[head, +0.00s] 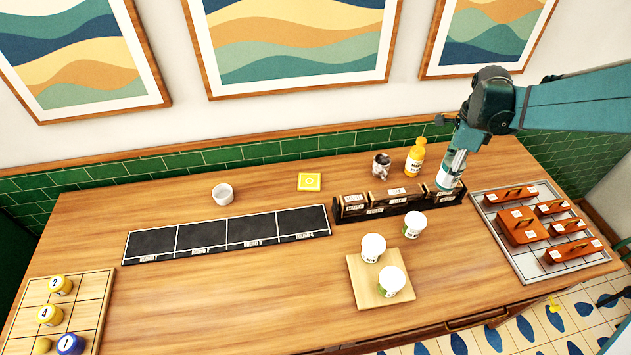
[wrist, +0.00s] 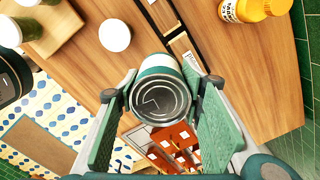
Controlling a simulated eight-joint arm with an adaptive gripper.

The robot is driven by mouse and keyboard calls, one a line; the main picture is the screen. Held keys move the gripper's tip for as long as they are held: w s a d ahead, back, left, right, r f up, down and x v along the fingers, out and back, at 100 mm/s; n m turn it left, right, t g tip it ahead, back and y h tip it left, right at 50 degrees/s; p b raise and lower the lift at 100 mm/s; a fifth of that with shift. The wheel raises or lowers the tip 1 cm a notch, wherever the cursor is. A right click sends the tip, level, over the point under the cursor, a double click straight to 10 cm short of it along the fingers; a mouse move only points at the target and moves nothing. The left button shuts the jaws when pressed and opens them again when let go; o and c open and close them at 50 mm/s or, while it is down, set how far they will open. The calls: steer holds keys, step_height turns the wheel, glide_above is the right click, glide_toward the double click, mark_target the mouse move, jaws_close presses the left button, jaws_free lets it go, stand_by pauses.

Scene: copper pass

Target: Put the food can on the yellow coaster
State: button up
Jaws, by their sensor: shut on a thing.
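The food can (head: 446,181), white and teal with a metal end, is in my gripper (head: 458,160), above the right end of the black rack. In the wrist view the can (wrist: 161,97) sits between the two green finger pads, its grey ringed end facing the camera. My gripper also shows in the wrist view (wrist: 162,118), shut on the can. The yellow coaster (head: 309,182) lies flat on the table near the wall, well left of the gripper. Nothing is on it except a small printed mark. The coaster is not in the wrist view.
A yellow bottle (head: 414,160) and a small dark-patterned can (head: 381,166) stand behind the rack (head: 400,207). A white bowl (head: 222,194) is left of the coaster. White-lidded jars stand in front, two on a wooden board (head: 362,290). Orange blocks (head: 520,228) lie right.

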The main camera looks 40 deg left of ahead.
steer(key=s+a, duration=0.1)
steer(key=a, duration=1.4)
steer(key=n, duration=0.2)
glide_above(309, 181)
step_height(309, 181, down, 4)
steer(key=shift+f+p, duration=0.35)
steer(key=shift+f, duration=0.35)
steer(key=shift+f, duration=3.15)
steer(key=shift+f+p, duration=0.3)
steer(key=shift+f, duration=1.55)
